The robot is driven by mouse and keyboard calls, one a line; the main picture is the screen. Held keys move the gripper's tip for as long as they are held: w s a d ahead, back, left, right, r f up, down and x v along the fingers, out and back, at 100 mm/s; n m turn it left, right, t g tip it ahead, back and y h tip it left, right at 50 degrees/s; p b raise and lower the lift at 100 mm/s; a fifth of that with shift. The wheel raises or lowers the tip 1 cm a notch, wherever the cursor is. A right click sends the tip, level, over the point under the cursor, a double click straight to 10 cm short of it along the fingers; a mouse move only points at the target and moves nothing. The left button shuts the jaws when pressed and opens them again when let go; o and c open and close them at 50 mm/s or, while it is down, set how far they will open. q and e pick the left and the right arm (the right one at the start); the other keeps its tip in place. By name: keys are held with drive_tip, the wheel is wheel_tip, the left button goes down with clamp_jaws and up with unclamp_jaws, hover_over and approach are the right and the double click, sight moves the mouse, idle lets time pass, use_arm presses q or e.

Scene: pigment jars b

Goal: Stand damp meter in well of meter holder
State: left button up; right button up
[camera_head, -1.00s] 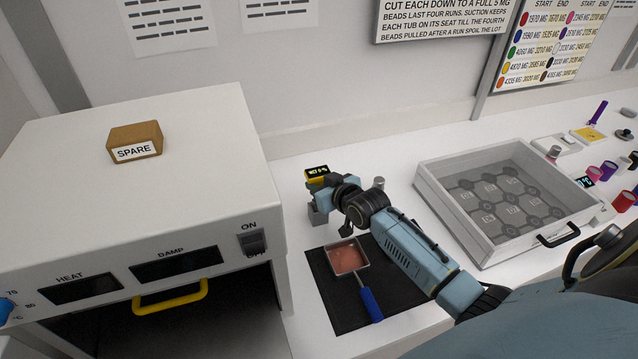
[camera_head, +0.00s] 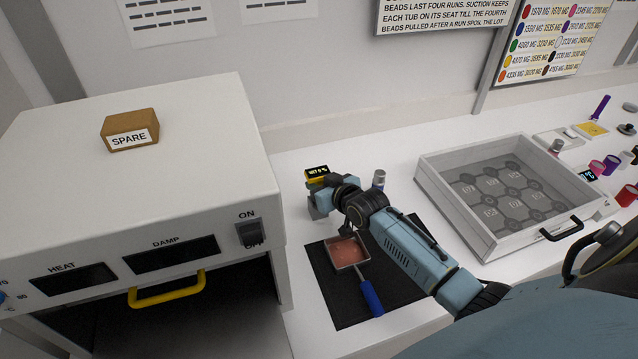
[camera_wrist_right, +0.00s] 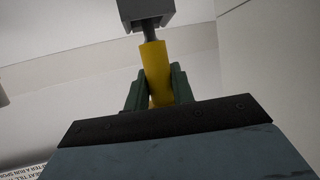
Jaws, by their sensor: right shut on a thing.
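The damp meter (camera_head: 316,171) is yellow with a small dark lit display. In the head view it is upright above the meter holder (camera_head: 315,211), a small grey block standing behind the black mat. My right gripper (camera_head: 327,180) is shut on the meter. In the right wrist view the green fingers (camera_wrist_right: 158,88) grip the meter's yellow body (camera_wrist_right: 155,62). Its dark stem reaches the grey holder block (camera_wrist_right: 146,10). I cannot tell how deep the stem sits in the well, which is hidden. My left gripper is not in view.
A white oven (camera_head: 130,200) with a yellow handle stands left. A blue-handled square pan (camera_head: 370,297) lies on the black mat (camera_head: 338,305). A small metal-topped jar (camera_head: 379,179) stands beside my right arm.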

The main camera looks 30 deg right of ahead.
drive_tip(key=shift+f+b, duration=0.35)
drive_tip(key=shift+f, duration=0.2)
drive_tip(key=o, duration=1.1)
drive_tip(key=v, duration=1.3)
drive_tip(key=shift+s+r+p, duration=0.1)
drive_tip(key=shift+p, duration=0.2)
drive_tip(key=shift+s, duration=0.1)
